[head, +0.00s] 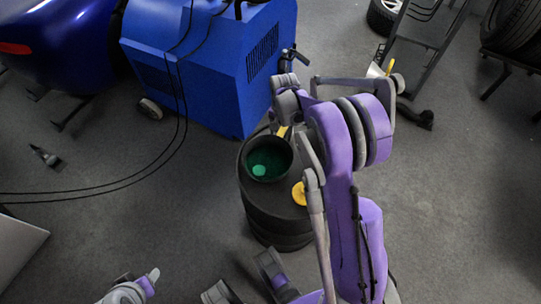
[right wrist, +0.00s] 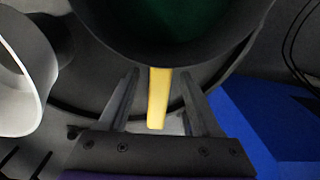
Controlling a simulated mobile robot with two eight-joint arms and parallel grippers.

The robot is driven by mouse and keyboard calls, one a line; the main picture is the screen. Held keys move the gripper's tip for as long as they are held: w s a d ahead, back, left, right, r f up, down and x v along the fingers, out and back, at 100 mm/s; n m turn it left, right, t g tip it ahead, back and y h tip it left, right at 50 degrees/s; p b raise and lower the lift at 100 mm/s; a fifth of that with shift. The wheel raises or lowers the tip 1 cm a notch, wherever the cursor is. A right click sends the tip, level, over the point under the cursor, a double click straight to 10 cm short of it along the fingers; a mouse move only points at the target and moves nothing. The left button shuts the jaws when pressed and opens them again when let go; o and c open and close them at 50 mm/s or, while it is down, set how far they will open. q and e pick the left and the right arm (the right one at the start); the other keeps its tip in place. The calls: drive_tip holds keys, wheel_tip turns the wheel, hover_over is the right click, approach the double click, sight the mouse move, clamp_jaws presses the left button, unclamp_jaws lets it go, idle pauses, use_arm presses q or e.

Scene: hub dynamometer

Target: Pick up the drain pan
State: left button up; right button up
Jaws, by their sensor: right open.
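The drain pan (head: 266,158) is a round dark pan with a green inside and a lighter green spot. It sits on top of a black drum (head: 278,225). Its yellow handle (head: 283,131) points up in the head view, toward my right gripper (head: 284,122). In the right wrist view, the open right gripper (right wrist: 160,82) has one finger on each side of the yellow handle (right wrist: 158,98), with gaps on both sides. The pan's dark rim (right wrist: 165,55) is just beyond the fingertips. Part of my left arm shows at the bottom left; its jaw opening is unclear.
A yellow disc (head: 299,193) lies on the drum beside the pan. A blue machine (head: 215,65) stands close behind, with black cables to its left. A white round thing (right wrist: 28,65) is left of the gripper in the wrist view.

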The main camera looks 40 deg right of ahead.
clamp_jaws()
idle(1.4)
